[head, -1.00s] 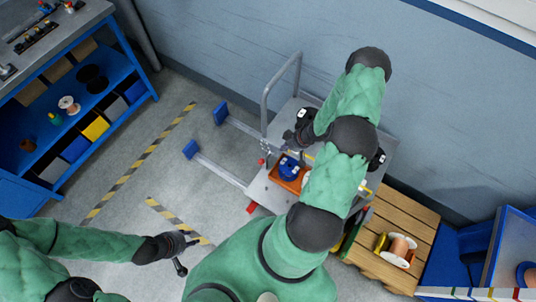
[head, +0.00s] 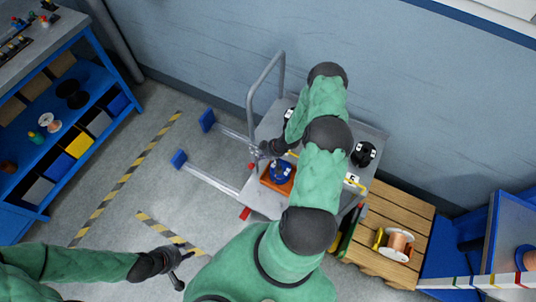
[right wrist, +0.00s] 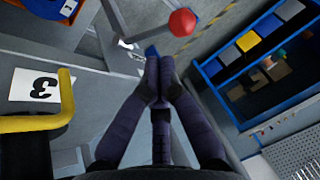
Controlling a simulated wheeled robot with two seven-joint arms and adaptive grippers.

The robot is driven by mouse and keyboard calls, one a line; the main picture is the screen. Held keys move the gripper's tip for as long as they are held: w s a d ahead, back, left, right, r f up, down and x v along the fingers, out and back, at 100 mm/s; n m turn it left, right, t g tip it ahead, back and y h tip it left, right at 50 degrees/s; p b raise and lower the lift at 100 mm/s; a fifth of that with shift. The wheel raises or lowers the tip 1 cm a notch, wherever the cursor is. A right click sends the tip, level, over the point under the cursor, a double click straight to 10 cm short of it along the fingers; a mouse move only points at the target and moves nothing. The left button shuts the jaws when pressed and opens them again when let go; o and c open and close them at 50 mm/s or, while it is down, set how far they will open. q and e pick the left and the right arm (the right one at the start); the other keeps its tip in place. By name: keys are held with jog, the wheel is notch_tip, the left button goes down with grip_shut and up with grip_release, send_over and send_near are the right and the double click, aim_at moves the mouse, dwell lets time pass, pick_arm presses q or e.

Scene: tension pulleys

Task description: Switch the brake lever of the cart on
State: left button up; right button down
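The cart (head: 262,203) is a grey platform with an upright tube handle (head: 282,72), standing by the wall. A small red knob (head: 251,166) shows at its left edge; in the right wrist view a red ball (right wrist: 182,22) lies just beyond and right of the fingertips. My right gripper (head: 257,152) is at the cart's left edge, close to the knob. Its fingers (right wrist: 158,65) are together and hold nothing visible. My left gripper (head: 184,270) is apart from the cart, fingers spread and empty.
An orange tray (head: 270,184) with a blue spool (head: 282,171) sits on the cart. A wooden pallet (head: 395,207) with a copper spool (head: 396,242) stands at right. Two blue-ended floor rails (head: 205,178) extend left. A blue shelf (head: 75,105) is further left, with open floor between.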

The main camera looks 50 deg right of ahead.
jog(key=shift+w+a+f, duration=0.3)
jog(key=shift+a+f, duration=0.3)
jog(key=shift+f, duration=0.15)
jog(key=shift+w+a+f, duration=0.3)
jog(key=shift+a+f, duration=0.25)
jog(key=shift+f, duration=0.15)
jog(key=shift+a+b, duration=0.1)
jog(key=shift+b, duration=0.3)
jog(key=shift+s+a+f, duration=0.1)
jog(key=shift+a+f, duration=0.05)
jog(key=shift+a+f+h+b, duration=0.2)
jog(key=shift+h+b, duration=0.2)
jog(key=shift+b, duration=0.2)
jog(key=a+f+n+t+h+b, duration=0.1)
jog(key=a+f+h+b, duration=0.1)
jog(key=f+b, duration=0.3)
jog(key=s+a+f+n+t+h+b, duration=0.1)
jog(key=a+f+h+b, duration=0.1)
jog(key=f+b, duration=0.3)
jog(key=shift+f+h+b, duration=0.2)
jog(key=shift+h+b, duration=0.5)
jog(key=shift+h, duration=0.2)
jog(key=shift+s, duration=0.1)
